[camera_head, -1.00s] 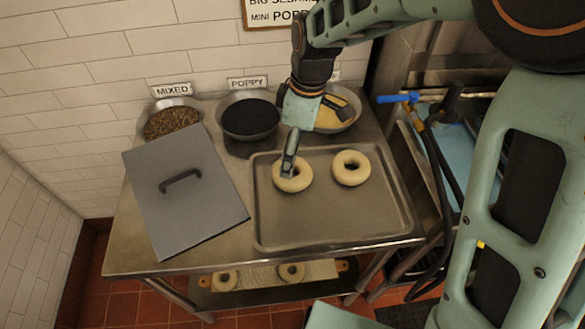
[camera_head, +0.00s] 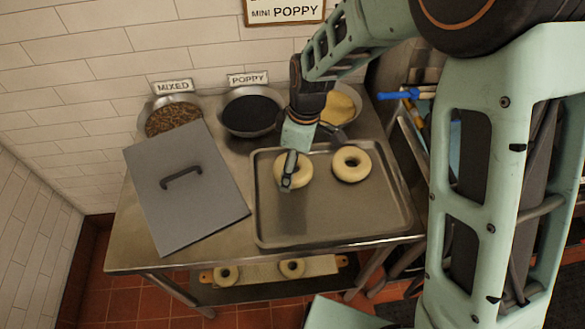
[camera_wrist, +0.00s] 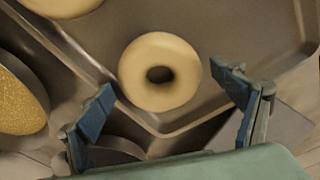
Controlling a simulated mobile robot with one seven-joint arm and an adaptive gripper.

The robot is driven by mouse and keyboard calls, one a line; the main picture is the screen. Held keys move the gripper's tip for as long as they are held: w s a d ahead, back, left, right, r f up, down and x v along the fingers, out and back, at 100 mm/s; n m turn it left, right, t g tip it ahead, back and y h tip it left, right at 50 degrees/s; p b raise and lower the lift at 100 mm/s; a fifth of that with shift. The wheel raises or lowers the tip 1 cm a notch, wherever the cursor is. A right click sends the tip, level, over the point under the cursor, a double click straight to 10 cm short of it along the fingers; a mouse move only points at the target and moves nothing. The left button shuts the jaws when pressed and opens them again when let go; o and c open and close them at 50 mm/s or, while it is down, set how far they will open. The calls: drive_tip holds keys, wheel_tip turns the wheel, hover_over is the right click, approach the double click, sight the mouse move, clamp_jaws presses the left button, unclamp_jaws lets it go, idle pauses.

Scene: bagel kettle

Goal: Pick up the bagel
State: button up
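Two pale ring bagels lie on the metal tray (camera_head: 330,225). The left bagel (camera_head: 303,172) is partly hidden behind one of my fingers in the head view, and its edge shows at the top left of the wrist view (camera_wrist: 60,4). The right bagel (camera_head: 351,164) lies near the tray's back right corner, and in the wrist view (camera_wrist: 134,78) it appears between and beyond my fingertips. My gripper (camera_head: 315,163) is open and empty above the back of the tray. Its fingers (camera_wrist: 165,87) stand wide apart; I cannot tell their exact height above the bagels.
Bowls of mixed topping (camera_head: 172,120), poppy seeds (camera_head: 250,115) and yellow topping (camera_head: 343,103) stand behind the tray. A grey lid with a handle (camera_head: 185,195) lies at the left. More bagels (camera_head: 291,267) lie on a board below. The tray's front is clear.

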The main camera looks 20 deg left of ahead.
drive_tip(key=c, duration=0.9)
drive_tip(key=shift+c, duration=0.2)
drive_tip(key=shift+r+p, duration=0.4)
drive_tip(key=shift+r, duration=0.15)
drive_tip(key=r, duration=0.1)
drive_tip(key=r+p, duration=0.2)
drive_tip(key=shift+s+d+r, duration=0.15)
drive_tip(key=shift+s+r, duration=0.1)
drive_tip(key=shift+s, duration=0.05)
drive_tip(key=s+d+r+p, duration=0.5)
drive_tip(key=s+r, duration=0.3)
drive_tip(key=s, duration=0.4)
drive_tip(key=shift+d+r, duration=0.3)
drive_tip(key=shift+d, duration=0.15)
drive_tip(key=shift+w, duration=0.1)
